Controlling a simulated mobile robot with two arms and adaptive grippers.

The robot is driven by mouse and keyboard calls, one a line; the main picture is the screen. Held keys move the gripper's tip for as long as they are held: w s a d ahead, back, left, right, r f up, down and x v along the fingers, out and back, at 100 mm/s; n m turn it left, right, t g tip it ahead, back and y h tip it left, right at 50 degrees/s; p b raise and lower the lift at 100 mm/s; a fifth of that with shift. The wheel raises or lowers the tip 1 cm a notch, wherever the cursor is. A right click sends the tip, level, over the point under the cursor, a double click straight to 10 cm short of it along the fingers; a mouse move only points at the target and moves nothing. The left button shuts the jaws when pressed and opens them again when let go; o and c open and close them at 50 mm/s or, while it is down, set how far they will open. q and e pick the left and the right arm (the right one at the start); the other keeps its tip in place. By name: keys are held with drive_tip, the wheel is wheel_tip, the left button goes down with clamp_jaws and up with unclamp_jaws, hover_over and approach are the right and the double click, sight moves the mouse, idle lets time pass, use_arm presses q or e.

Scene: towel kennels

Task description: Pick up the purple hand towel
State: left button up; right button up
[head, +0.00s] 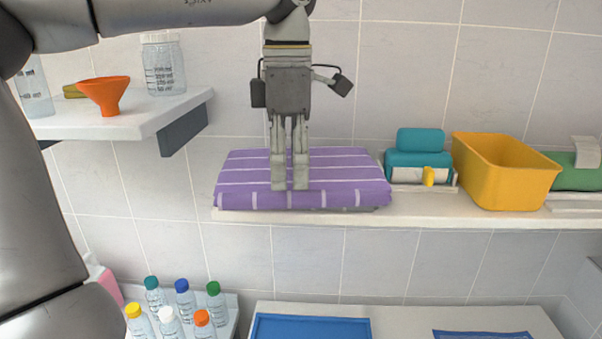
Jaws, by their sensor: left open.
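The purple hand towel (345,180) lies folded on the wall shelf (470,211), with white stripes across its top and along its front edge. My left gripper (290,188) comes down from above and points at the towel, with its fingertips in front of the towel's middle. The two fingers stand a small gap apart, and nothing shows gripped between them. Whether the fingertips touch the towel I cannot tell. The fingers hide a strip of the towel. My right gripper does not show.
A left shelf (125,122) holds an orange funnel (105,94) and a jar (163,64). Several capped bottles and a blue tray (311,327) stand below.

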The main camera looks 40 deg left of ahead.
sight(290, 184)
use_arm(q)
wheel_tip(290, 184, down, 2)
drive_tip(key=shift+f, duration=0.65)
drive_tip(key=c, duration=1.2)
drive_tip(key=shift+o, duration=0.2)
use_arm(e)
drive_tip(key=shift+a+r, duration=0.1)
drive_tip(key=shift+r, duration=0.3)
use_arm(q)
drive_tip(key=shift+r, duration=0.15)
